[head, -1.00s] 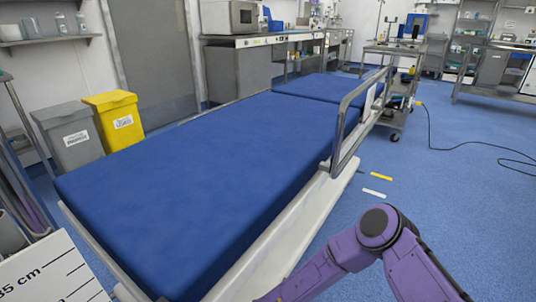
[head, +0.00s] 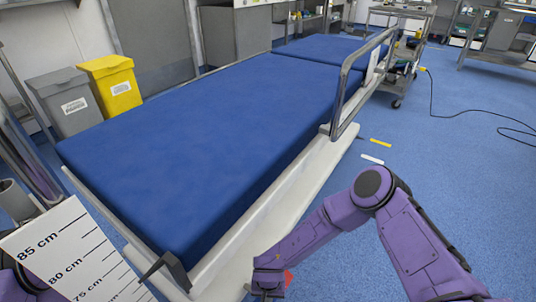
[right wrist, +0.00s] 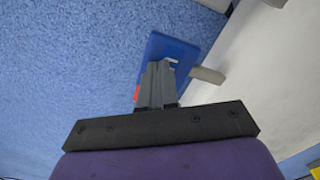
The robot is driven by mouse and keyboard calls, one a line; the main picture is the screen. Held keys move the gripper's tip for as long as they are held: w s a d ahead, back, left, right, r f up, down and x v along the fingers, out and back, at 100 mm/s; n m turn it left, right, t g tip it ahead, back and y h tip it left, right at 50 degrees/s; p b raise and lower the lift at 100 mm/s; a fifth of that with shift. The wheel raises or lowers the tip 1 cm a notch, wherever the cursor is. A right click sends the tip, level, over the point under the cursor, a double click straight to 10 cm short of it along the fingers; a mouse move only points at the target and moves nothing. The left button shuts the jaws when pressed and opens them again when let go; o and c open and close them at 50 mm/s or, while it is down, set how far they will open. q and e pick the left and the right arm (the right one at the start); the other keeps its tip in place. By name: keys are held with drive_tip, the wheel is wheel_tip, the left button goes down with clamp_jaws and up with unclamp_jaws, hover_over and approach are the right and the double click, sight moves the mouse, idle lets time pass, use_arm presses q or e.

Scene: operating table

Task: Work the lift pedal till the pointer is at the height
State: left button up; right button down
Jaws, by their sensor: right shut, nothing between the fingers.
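The operating table (head: 190,150) has a blue mattress and a pale base. A white height scale (head: 50,238) at lower left shows 85, 80 and 75 cm marks. A dark pointer (head: 168,270) on the table's near end has its tip by the scale's right edge, near the 75 cm region; the exact reading is unclear. My right gripper (head: 268,293) is low beside the base, shut and empty. In the right wrist view, its fingers (right wrist: 158,82) overlap a blue pedal (right wrist: 172,52); contact cannot be told. A red part (head: 288,278) shows beside the gripper. My left gripper is out of view.
A metal side rail (head: 345,85) stands on the table's right side. A grey bin (head: 62,102) and a yellow bin (head: 112,85) stand at the left. A trolley (head: 402,65) and a cable (head: 470,117) are at the back right. The blue floor at right is mostly clear.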

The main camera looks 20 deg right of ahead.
drive_tip(key=shift+f+b, duration=0.6)
drive_tip(key=shift+f, duration=0.35)
wheel_tip(320, 180, up, 9)
drive_tip(key=p, duration=0.8)
drive_tip(key=shift+f, duration=0.15)
